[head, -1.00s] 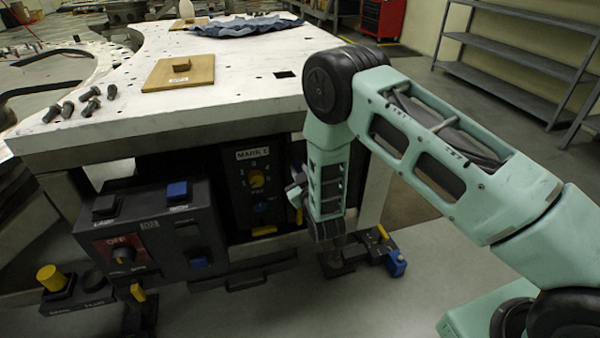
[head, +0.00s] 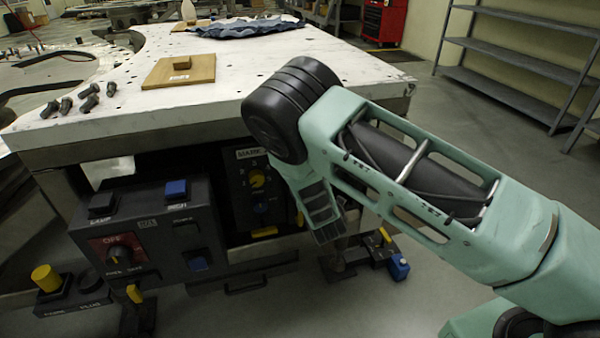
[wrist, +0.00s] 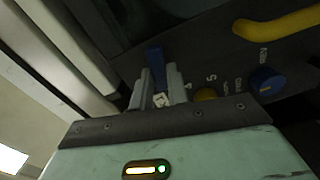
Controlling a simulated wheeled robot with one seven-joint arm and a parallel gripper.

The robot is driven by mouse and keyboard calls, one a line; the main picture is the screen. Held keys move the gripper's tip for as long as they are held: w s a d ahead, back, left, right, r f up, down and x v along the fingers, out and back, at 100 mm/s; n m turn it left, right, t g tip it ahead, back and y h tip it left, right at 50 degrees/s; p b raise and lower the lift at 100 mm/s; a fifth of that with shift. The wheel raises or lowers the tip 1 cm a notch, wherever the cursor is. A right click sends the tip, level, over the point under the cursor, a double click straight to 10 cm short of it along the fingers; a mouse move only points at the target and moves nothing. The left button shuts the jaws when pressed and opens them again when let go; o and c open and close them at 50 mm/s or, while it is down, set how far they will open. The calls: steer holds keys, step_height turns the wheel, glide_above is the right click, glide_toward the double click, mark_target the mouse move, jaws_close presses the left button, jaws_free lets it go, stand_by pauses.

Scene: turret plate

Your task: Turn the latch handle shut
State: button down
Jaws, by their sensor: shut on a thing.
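In the wrist view my gripper (wrist: 158,80) has its two grey fingers closed on a narrow blue lever, the latch handle (wrist: 154,55). The lever's end stands out beyond the fingertips, beside a dark panel. The fingers hide part of it, and its angle to the panel is hard to judge. In the head view the dark box (head: 240,185) marked MARK I sits under the table. My arm covers its right side, so the handle and my fingertips are hidden there.
The panel has a blue knob (wrist: 267,83), a yellow knob (wrist: 205,95) and a curved yellow bar (wrist: 285,25) close to my gripper. A control box (head: 150,238) stands left, a low fixture (head: 385,255) lies right on the floor. The white table (head: 110,112) is above.

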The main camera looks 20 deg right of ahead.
steer(key=shift+f+n, duration=0.1)
steer(key=shift+n, duration=1)
steer(key=c, duration=1.4)
jaws_free()
steer(key=shift+o, duration=0.2)
steer(key=s, duration=1.7)
steer(key=shift+s+b, duration=0.25)
steer(key=shift+b, duration=0.15)
